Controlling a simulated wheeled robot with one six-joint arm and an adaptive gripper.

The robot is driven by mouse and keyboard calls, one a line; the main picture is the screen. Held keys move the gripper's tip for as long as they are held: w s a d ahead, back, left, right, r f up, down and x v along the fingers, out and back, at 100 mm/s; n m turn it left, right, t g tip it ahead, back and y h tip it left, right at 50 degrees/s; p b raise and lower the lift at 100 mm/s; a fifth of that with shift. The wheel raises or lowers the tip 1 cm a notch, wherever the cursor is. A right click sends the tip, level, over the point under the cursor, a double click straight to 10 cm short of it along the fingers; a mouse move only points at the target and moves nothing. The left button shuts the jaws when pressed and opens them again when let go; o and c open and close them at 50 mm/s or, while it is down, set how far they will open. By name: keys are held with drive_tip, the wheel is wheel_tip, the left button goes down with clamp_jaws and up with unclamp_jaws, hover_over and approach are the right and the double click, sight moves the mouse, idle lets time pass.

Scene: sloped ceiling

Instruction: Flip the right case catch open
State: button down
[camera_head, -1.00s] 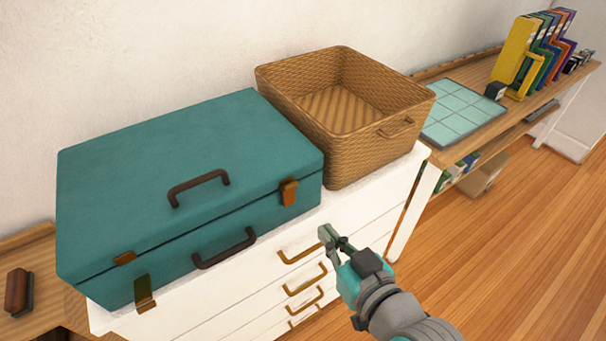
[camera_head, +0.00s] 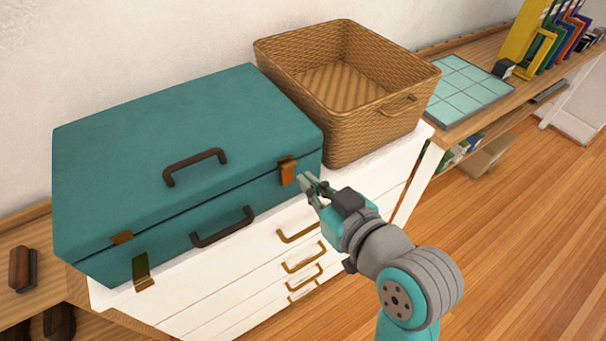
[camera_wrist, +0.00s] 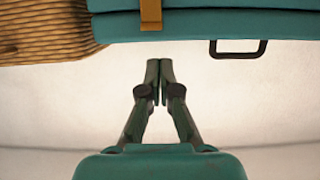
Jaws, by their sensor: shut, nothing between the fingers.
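A teal case (camera_head: 150,150) lies closed on a white drawer unit. Its right catch (camera_head: 287,171), a brown metal clasp, is up across the lid seam. It also shows in the wrist view (camera_wrist: 151,14), above my fingertips. The left catch (camera_head: 140,272) hangs down, away from its small plate on the lid. My gripper (camera_head: 306,182) is shut and empty, just to the right of and slightly below the right catch. In the wrist view my fingertips (camera_wrist: 159,68) are together, with a gap in the picture between them and the catch.
A wicker basket (camera_head: 345,140) stands right of the case, close to it. Dark handles sit on the case's lid (camera_head: 195,166) and front (camera_head: 222,228). Drawer handles (camera_head: 298,232) stick out below my gripper. The floor at the right (camera_head: 500,240) is clear.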

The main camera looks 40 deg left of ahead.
sight(279, 156)
drive_tip(key=x, duration=0.8)
drive_tip(key=shift+a+f, duration=0.15)
drive_tip(key=shift+a, duration=0.15)
drive_tip(key=shift+s+d+f+y, duration=0.1)
drive_tip(key=shift+d+y, duration=0.15)
drive_tip(key=shift+y, duration=0.05)
